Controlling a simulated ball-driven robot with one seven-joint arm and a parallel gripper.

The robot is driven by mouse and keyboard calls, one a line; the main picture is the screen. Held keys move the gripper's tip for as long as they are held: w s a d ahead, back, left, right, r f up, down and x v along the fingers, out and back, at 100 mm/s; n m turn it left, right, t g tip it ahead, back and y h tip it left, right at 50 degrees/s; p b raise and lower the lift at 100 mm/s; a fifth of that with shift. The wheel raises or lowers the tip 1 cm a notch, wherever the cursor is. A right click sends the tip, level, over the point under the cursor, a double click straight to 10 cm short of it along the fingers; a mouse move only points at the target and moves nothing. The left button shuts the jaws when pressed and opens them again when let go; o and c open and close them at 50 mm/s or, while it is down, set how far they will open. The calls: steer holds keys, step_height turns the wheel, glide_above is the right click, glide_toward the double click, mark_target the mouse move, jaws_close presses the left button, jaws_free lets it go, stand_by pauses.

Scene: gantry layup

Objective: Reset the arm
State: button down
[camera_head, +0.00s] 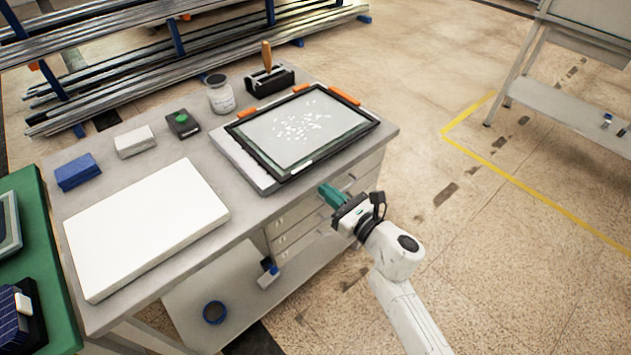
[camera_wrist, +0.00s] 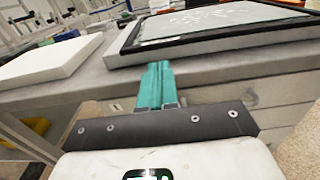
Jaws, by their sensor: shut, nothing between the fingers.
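My gripper (camera_head: 325,189) has teal fingers and is at the front right edge of the grey workbench (camera_head: 240,222), just off its side near the drawers. In the wrist view my gripper (camera_wrist: 160,68) points toward the bench edge, with its fingers together and nothing between them. My white arm reaches up from the lower right in the head view. A black-framed tray (camera_head: 240,137) with white bits on its pale surface lies on the bench just beyond the fingers.
A white slab (camera_head: 145,228), blue block (camera_head: 77,171), white block (camera_head: 135,141), dark box with green button (camera_head: 183,124), jar (camera_head: 220,95) and wooden-handled tool (camera_head: 267,58) stand on the bench. A metal rack (camera_head: 170,40) is behind. Open floor (camera_head: 520,240) lies right.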

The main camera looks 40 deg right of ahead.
steer(key=s, duration=0.4)
steer(key=shift+s, duration=0.1)
steer(key=s+d+f+m+g+h, duration=0.1)
steer(key=s+d+m+g+h, duration=0.3)
steer(key=m, duration=0.8)
steer(key=s+d+f+m+g+h, duration=0.2)
steer(key=s+d+m+g+h, duration=0.2)
steer(key=m, duration=0.8)
steer(key=s+a+f+m+g+y, duration=0.2)
steer(key=s+a+m+g+y, duration=0.1)
steer(key=s+a+m, duration=0.3)
steer(key=s+a+f+m+g+y, duration=0.3)
steer(key=s+a+m+g, duration=0.3)
steer(key=s+a, duration=0.2)
steer(key=shift+s+a+f+m+y, duration=0.15)
steer(key=shift+s+m+y, duration=0.25)
steer(key=shift+s+y, duration=0.15)
